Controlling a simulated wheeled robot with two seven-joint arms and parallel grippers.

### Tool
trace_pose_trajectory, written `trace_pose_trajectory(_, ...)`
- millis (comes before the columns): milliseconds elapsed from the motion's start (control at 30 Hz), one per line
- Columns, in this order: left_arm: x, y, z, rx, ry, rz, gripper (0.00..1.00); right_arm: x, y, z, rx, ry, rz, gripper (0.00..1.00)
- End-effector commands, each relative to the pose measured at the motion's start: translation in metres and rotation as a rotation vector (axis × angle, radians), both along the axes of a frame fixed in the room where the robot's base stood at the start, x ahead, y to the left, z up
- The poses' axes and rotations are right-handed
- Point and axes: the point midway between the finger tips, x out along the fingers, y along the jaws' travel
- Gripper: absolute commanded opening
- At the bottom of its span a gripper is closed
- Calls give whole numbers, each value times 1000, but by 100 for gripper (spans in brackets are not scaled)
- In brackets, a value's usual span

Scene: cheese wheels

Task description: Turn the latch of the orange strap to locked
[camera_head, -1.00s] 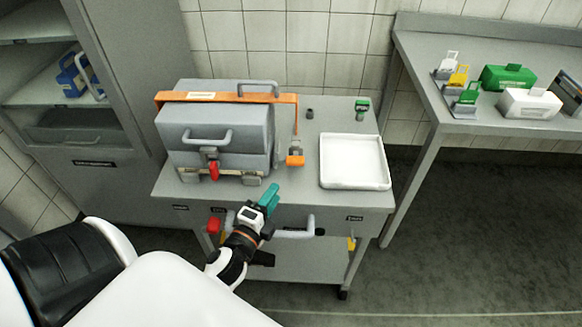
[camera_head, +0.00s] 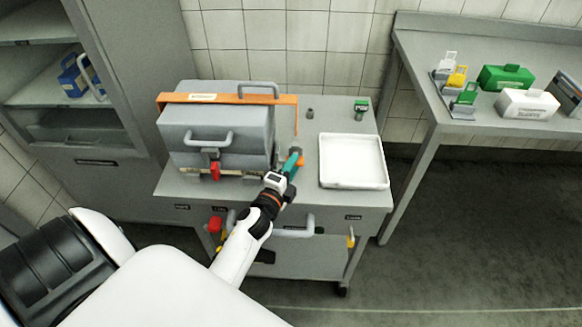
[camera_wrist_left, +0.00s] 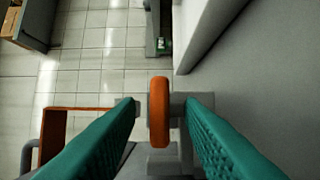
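The orange strap (camera_head: 230,98) runs over the grey case (camera_head: 215,135) and down its right side. Its orange latch (camera_head: 299,160) sits at the lower end of the strap on the cart top, partly hidden by my left gripper (camera_head: 291,164). In the left wrist view the orange latch (camera_wrist_left: 158,112) stands edge-on between the two teal fingers of my left gripper (camera_wrist_left: 160,108). A gap shows on each side of it, so the gripper is open around it without visible contact. My right gripper is not in view.
A white tray (camera_head: 352,185) lies on the cart close to the right of the latch. A red latch (camera_head: 214,171) hangs at the case front. A side table (camera_head: 437,105) holds several cases and latches.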

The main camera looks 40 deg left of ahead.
Motion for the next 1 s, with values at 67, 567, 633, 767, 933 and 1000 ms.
trace_pose_trajectory(67,0,0,0,0,0,0,21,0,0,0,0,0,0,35)
trace_pose_trajectory(567,0,0,2,33,22,0,0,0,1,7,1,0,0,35)
trace_pose_trajectory(633,0,0,3,57,37,0,0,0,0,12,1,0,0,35)
trace_pose_trajectory(767,-1,0,6,126,79,0,0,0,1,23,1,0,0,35)
trace_pose_trajectory(933,0,0,9,249,154,-1,0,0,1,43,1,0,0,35)
trace_pose_trajectory(1000,0,-1,10,305,188,-2,0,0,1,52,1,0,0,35)
